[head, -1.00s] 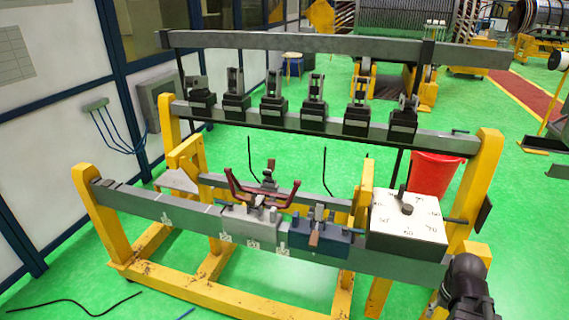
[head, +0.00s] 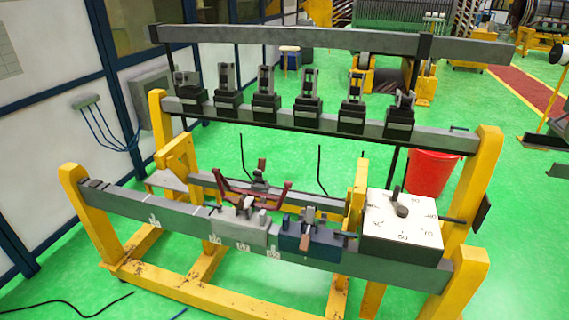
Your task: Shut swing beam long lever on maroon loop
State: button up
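The maroon loop (head: 232,189) sits low on the yellow frame, left of centre, between the front rail (head: 178,214) and a rail behind it. Its front part lies by a grey clamp block (head: 240,228); a small clamp with a brown tip (head: 262,166) stands at its back. A long grey beam (head: 320,38) spans the top of the frame. Below it, a second beam (head: 268,117) carries a row of black clamps (head: 309,92) with upright grey levers. I cannot tell which part is the long lever. My gripper is not in view.
Right of the loop, a blue block (head: 312,242) with a brown handle and a white-topped dial box (head: 402,218) stand on the front rail. Yellow posts (head: 473,185) bound the frame. A red bucket (head: 430,175) stands behind. Green floor is open at lower left.

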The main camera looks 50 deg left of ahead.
aim_at(258, 172)
jog(key=z, duration=1.1)
jog(key=k, duration=1.1)
jog(key=u, duration=2.15)
